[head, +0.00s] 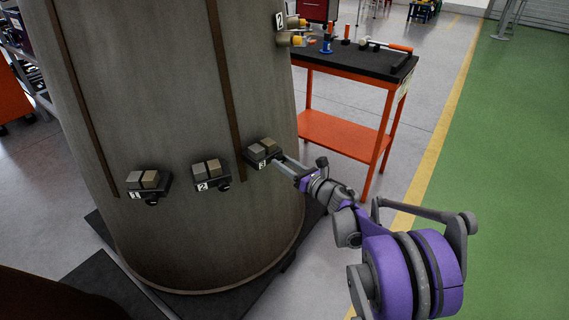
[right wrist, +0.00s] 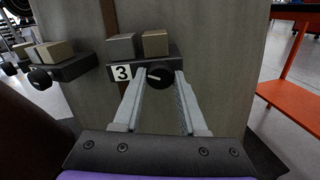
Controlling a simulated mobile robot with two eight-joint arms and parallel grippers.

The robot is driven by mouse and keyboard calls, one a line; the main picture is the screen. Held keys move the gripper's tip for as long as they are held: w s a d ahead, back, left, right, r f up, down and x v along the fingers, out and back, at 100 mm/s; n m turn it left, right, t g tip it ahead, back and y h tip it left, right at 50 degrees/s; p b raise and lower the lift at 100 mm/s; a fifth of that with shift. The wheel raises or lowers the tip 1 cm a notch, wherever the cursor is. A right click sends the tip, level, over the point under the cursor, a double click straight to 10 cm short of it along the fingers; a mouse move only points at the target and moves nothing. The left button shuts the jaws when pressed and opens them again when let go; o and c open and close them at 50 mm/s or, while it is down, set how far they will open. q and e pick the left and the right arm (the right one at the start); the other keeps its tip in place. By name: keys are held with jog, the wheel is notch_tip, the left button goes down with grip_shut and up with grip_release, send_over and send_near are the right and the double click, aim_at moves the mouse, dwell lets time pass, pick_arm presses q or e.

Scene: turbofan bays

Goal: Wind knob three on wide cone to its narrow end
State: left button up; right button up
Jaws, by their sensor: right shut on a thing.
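The wide cone (head: 170,110) is a large grey-brown tapered body filling the left of the head view. Control box three (head: 264,151), labelled 3, sits low on its right side with two small blocks on top. Knob three (right wrist: 160,76) is a round black knob with a white pointer line, pointing roughly left in the right wrist view. My right gripper (right wrist: 161,80) has its two fingers on either side of the knob and is shut on it. In the head view my right gripper (head: 281,161) reaches the box from the right and hides the knob. My left gripper is not in view.
Boxes one (head: 148,183) and two (head: 211,173), with similar blocks and knobs, sit to the left on the cone. An orange cart (head: 345,135) with tools on its top stands behind the right arm. Green floor (head: 500,150) is open at right.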

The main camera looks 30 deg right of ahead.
grip_shut()
